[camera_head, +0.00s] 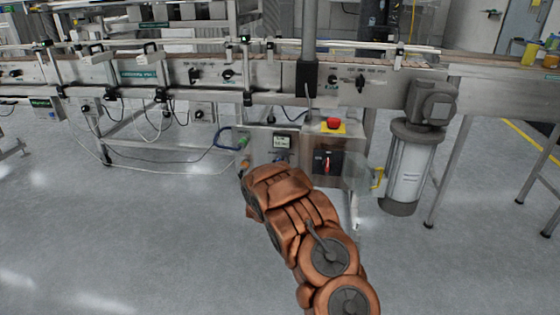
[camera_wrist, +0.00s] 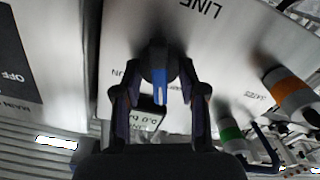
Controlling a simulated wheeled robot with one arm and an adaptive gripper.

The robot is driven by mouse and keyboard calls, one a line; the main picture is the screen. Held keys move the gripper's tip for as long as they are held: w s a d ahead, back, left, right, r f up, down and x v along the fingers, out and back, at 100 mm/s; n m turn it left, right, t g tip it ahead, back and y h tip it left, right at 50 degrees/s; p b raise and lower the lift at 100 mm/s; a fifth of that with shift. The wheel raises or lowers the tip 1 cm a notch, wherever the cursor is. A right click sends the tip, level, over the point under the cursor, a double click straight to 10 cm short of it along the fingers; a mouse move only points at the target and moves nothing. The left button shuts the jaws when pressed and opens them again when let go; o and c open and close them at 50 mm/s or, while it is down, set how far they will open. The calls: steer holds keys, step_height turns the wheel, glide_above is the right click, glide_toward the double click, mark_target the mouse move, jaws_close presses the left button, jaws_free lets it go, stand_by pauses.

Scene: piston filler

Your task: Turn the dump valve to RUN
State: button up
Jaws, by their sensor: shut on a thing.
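In the wrist view, the dump valve shows as a dark round hub with a blue lever (camera_wrist: 160,88) on a steel panel. The lever points toward the bottom of the picture. My gripper (camera_wrist: 159,72) has its two dark fingers on either side of the hub and lever, and is shut on the valve handle. Upside-down lettering around it reads "LINE" above, a partly hidden word ending in "UN" at left, and a small blurred label at right.
In the wrist view, an orange-banded fitting (camera_wrist: 288,90) and a green-banded fitting (camera_wrist: 232,135) stand close at right. A pressure display (camera_wrist: 146,119) lies behind the fingers. In the head view, a red emergency button (camera_head: 333,123) and red switch (camera_head: 327,163) sit right of my arm.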

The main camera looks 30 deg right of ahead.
steer(key=m+p, duration=0.1)
steer(key=m, duration=0.1)
steer(key=shift+m, duration=0.4)
steer(key=m, duration=0.1)
steer(key=m+p, duration=0.1)
steer(key=m, duration=0.1)
steer(key=shift+s+d+f+m, duration=0.1)
steer(key=shift+s+m, duration=0.05)
steer(key=shift+m, duration=0.15)
steer(key=m, duration=0.4)
steer(key=shift+d, duration=0.1)
steer(key=shift+s+d+m+b, duration=0.1)
steer(key=shift+m+b, duration=0.6)
steer(key=shift+m, duration=0.6)
steer(key=o, duration=1.1)
steer(key=v, duration=1.2)
